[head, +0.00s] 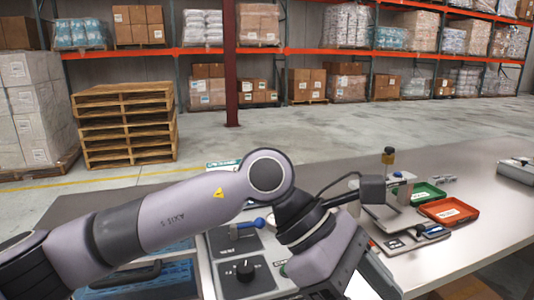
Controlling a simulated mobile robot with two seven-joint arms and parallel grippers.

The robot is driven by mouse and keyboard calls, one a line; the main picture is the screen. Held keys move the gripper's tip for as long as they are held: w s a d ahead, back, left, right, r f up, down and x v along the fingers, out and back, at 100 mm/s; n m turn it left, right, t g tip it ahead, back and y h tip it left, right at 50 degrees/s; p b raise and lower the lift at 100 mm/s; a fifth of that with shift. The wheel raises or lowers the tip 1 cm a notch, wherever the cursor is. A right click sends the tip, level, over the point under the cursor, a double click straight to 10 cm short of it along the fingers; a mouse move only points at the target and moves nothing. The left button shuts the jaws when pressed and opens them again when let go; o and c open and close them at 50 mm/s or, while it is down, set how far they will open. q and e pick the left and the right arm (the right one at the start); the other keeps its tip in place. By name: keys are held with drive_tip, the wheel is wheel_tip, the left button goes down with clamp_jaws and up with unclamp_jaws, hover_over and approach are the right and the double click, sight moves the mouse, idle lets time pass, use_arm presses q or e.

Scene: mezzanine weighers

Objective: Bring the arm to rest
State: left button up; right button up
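My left arm (170,215) comes in from the left, reaches across the near edge of the table and bends down at its wrist joint (267,174). Past the dark ring (298,218) the last link runs down to the bottom edge of the head view. The fingers of my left gripper do not show, so nothing can be seen in them. My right arm and gripper are not in view.
The grey table (460,185) holds a control box with a black knob (245,270), a blue ball-ended lever (259,223), a green tray (428,193) and an orange tray (450,211). A blue crate (172,280) lies beneath my arm. Pallets (125,125) and shelving stand behind.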

use_arm(q)
drive_tip(key=s+d+r+n+g+h, duration=0.2)
drive_tip(key=s+d+r+n+h, duration=0.1)
drive_tip(key=r+h, duration=0.25)
drive_tip(key=w+a+r+n+t+h, duration=0.4)
drive_tip(key=w+r+n+t+h, duration=0.25)
drive_tip(key=n+h, duration=0.6)
drive_tip(key=w+a+f+n+t+y, duration=0.55)
drive_tip(key=a+n+t+y, duration=0.35)
drive_tip(key=n, duration=0.6)
drive_tip(key=w+a+f+n+t+y, duration=0.55)
drive_tip(key=a+n+t+y, duration=0.2)
drive_tip(key=n+t, duration=0.6)
drive_tip(key=s+a+f+n+g+y, duration=0.4)
drive_tip(key=a+f+n+g, duration=0.1)
drive_tip(key=f, duration=0.5)
drive_tip(key=s+a+f+n+g+y, duration=0.35)
drive_tip(key=a+f+n, duration=0.25)
drive_tip(key=f, duration=0.3)
drive_tip(key=s+a+f+n+g+y, duration=0.1)
drive_tip(key=s+a+f+n+g, duration=0.15)
drive_tip(key=s+f+g, duration=0.5)
drive_tip(key=s+a+f+n+g+y, duration=0.15)
drive_tip(key=s+a+f, duration=0.25)
drive_tip(key=s, duration=0.7)
drive_tip(key=w+d+f+t+h+b, duration=0.2)
drive_tip(key=w+f+t, duration=0.4)
drive_tip(key=f, duration=0.6)
drive_tip(key=shift+w+d+b, duration=0.2)
drive_tip(key=shift+d+b, duration=0.25)
